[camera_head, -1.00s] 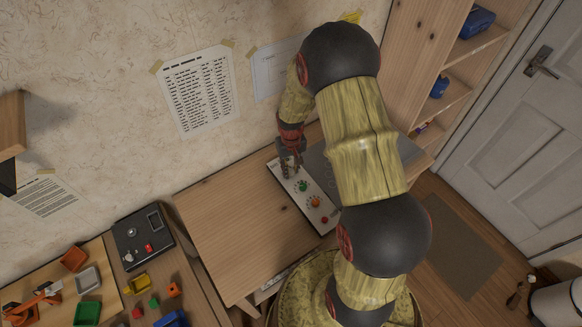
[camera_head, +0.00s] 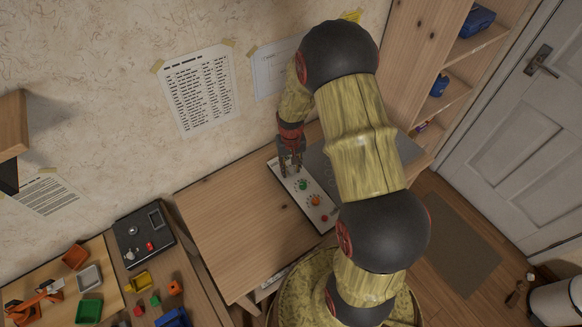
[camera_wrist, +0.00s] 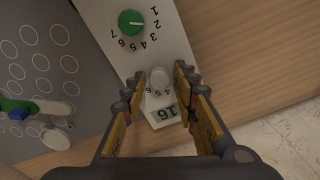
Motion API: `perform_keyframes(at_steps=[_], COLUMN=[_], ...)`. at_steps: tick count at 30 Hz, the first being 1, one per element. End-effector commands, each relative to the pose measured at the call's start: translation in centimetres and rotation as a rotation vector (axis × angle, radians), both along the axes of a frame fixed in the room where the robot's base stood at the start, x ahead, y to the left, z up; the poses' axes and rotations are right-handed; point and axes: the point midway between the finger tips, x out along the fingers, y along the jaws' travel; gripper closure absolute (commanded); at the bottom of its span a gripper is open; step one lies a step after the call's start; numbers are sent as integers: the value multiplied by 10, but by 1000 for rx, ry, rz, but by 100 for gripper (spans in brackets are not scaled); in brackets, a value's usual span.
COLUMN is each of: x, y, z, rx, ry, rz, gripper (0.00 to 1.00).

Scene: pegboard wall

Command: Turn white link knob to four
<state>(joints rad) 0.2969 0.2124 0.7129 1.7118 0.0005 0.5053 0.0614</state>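The white knob (camera_wrist: 159,77) stands on the white control panel (camera_wrist: 178,60) in the wrist view, with printed numbers partly hidden around it; a 4, 5 and 6 show below it. My gripper (camera_wrist: 154,84) is open, one finger on each side of the white knob, with gaps visible. Whether a fingertip touches it, I cannot tell. In the head view my gripper (camera_head: 291,168) is over the panel's far end and hides the white knob.
A green knob (camera_wrist: 130,22) with its own numbers is beside the white one. Orange (camera_head: 315,201) and red (camera_head: 324,218) controls lie further along the panel. A grey board with circles (camera_wrist: 45,60) lies left of it. Bare wooden table (camera_head: 230,220) is free.

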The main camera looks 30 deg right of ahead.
Motion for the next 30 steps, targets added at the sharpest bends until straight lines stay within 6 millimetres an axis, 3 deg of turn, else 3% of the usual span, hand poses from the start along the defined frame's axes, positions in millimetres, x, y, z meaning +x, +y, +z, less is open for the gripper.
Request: perform_keyframes(at_steps=[4,16,30], x=[0,1,1], y=[0,-1,0], z=[0,9,95], rx=[0,-1,-1], ry=[0,-3,-3], rz=[0,0,0], gripper=[61,61,61])
